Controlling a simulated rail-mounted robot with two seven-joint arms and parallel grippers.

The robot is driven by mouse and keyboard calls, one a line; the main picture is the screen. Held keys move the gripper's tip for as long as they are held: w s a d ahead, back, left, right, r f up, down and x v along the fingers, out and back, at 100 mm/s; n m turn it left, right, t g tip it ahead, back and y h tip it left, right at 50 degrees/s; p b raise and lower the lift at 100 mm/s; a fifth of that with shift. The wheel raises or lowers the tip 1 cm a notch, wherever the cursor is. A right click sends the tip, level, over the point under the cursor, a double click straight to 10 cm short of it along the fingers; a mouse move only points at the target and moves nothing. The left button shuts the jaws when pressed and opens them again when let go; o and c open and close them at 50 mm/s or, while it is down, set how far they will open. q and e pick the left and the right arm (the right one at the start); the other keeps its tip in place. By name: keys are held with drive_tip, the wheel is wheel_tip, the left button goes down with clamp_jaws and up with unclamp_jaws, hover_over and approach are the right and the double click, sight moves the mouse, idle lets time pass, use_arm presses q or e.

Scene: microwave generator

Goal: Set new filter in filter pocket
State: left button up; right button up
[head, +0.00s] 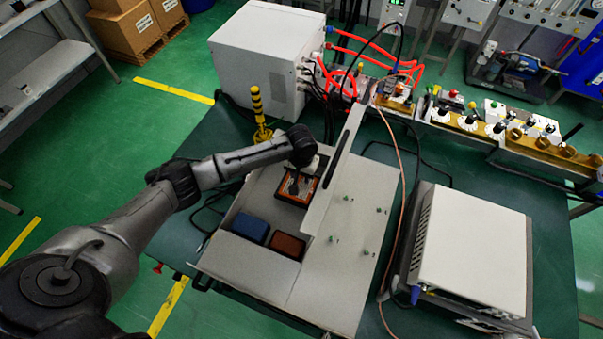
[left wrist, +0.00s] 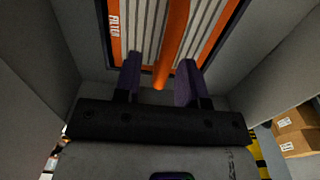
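A filter with an orange frame (head: 297,187) lies at the far end of a grey open-topped housing (head: 330,285). In the left wrist view the filter (left wrist: 150,25) shows pale pleats, an orange frame marked FILTER and an orange bar along its middle. My left gripper (left wrist: 158,85) is over the filter's near edge, its two dark fingers apart. The end of the orange bar shows between them, with a visible gap on the left finger's side. In the head view the left gripper's tips (head: 298,180) are small and dark against the filter. My right gripper is in neither view.
A blue block (head: 249,228) and a brown-red block (head: 287,246) sit in the housing's near part. A tall thin wall (head: 335,170) stands right of the filter. A white box (head: 262,60) stands behind, a grey instrument (head: 475,240) to the right.

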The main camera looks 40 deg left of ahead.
use_arm(q)
wheel_tip(320, 180, up, 12)
drive_tip(key=p, duration=0.1)
drive_tip(key=shift+r, duration=0.15)
idle(0.3)
idle(1.2)
